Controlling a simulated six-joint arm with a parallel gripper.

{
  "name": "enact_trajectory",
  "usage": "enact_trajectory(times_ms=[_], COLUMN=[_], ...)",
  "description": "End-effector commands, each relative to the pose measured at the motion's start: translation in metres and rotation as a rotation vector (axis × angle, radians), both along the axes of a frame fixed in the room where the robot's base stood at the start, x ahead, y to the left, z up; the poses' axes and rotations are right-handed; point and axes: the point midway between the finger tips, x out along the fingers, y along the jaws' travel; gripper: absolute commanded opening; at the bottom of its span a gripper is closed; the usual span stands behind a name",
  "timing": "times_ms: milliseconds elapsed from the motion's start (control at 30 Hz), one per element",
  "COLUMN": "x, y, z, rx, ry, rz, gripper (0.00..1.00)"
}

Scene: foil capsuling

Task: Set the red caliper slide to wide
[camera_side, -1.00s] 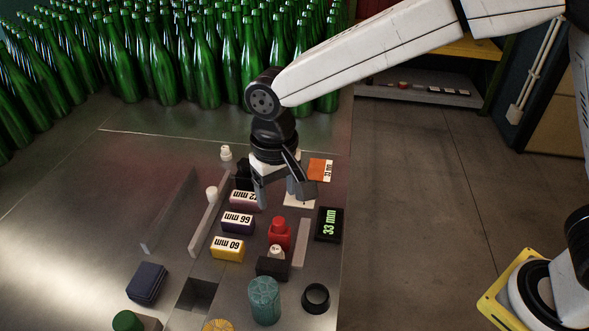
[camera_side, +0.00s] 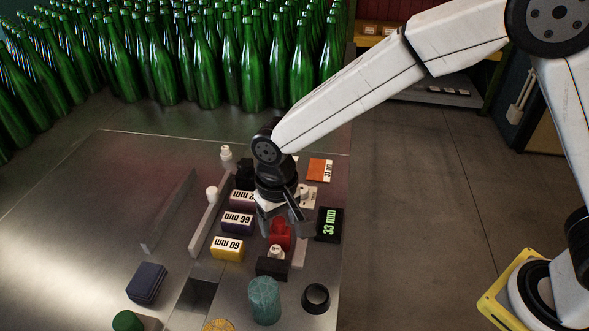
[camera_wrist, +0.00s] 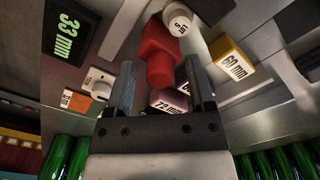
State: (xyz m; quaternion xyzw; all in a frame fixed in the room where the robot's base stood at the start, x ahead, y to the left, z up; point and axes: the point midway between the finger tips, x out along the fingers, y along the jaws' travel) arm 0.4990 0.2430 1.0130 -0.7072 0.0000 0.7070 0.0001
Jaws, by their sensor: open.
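The red caliper slide (camera_side: 279,236) stands near the right side of the metal bench, left of the 33 mm display (camera_side: 329,224). My gripper (camera_side: 281,228) is just above and behind it, pointing down, and partly covers its top. In the wrist view the red slide (camera_wrist: 161,52) lies ahead of and between the open fingers of my gripper (camera_wrist: 161,88). The fingers look empty; I cannot tell whether they touch the slide. A white knob marked with a number (camera_wrist: 178,19) sits just beyond the slide. The display also shows in the wrist view (camera_wrist: 69,36).
Labelled blocks stand left of the slide: a yellow 60 mm block (camera_side: 228,249), a purple 66 mm block (camera_side: 238,222) and others. A dark block (camera_side: 272,267), a green ribbed cylinder (camera_side: 265,300) and a black ring (camera_side: 316,297) are in front. Green bottles (camera_side: 205,60) crowd the back.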

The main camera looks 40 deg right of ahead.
Motion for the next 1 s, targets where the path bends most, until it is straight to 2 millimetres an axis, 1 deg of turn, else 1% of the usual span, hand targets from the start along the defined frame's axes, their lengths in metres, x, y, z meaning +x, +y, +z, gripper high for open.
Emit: enact_trajectory(times_ms=[167,267,300,400,1000], x=[0.0000,0.0000,0.0000,0.0000,0.0001], y=[0.0000,0.0000,0.0000,0.0000,0.0002], z=[-0.0001,0.0000,0.0001,0.0002,0.0007], rx=[0.000,0.000,0.000,0.000,0.000], ry=[0.000,0.000,0.000,0.000,0.000], rz=[0.000,0.000,0.000,0.000,0.000], gripper=[0.69,0.41,0.28,0.00,0.00])
